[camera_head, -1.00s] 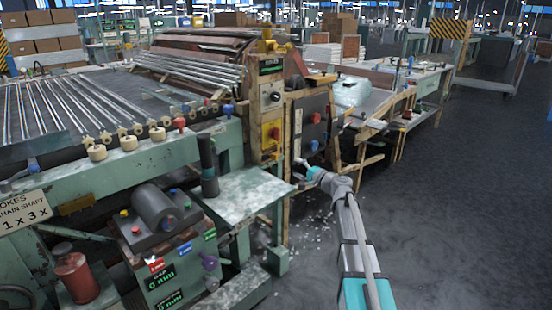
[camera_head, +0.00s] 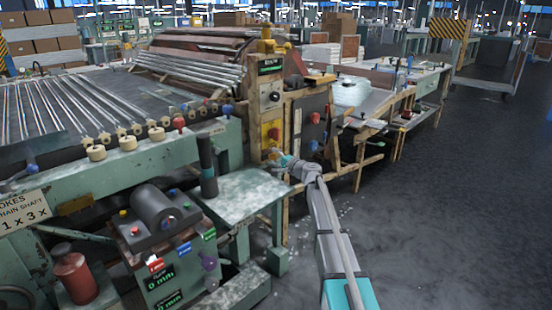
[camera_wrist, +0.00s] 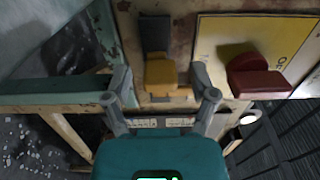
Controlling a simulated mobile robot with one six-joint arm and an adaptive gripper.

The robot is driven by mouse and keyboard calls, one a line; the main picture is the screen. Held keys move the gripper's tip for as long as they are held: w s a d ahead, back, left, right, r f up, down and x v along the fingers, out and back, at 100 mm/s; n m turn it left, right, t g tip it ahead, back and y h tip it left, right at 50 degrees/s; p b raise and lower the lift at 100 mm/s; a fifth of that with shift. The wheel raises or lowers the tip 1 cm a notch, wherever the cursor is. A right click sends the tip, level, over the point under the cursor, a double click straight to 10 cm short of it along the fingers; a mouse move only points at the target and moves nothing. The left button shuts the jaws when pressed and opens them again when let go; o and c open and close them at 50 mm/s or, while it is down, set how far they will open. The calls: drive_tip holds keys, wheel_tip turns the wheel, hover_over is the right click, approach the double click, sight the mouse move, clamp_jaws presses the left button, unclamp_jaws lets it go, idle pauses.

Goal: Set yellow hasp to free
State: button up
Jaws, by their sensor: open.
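The yellow hasp (camera_wrist: 161,74) is a small yellow block on a dark vertical strip, seen in the wrist view at the middle. A label plate with small print, too blurred to read, sits just below it. My gripper (camera_wrist: 162,88) is open, with one finger on each side of the yellow hasp; I cannot tell whether either finger touches it. In the head view my gripper (camera_head: 276,158) is at the lower part of the wooden control post (camera_head: 257,100), and the hasp is hidden there.
A red knob (camera_wrist: 258,76) on a yellow plate (camera_wrist: 218,42) is close to the right of my gripper. A green side table (camera_head: 245,190) stands left of my arm. The floor (camera_head: 430,210) to the right is clear.

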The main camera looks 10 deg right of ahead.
sight(264, 158)
drive_tip(key=shift+w+a, duration=0.15)
clamp_jaws()
drive_tip(key=shift+s+a, duration=0.9)
drive_tip(key=shift+a, duration=0.25)
drive_tip(key=shift+c, duration=0.6)
unclamp_jaws()
drive_tip(key=shift+a, duration=0.1)
drive_tip(key=shift+o, duration=0.6)
drive_tip(key=shift+d, duration=0.2)
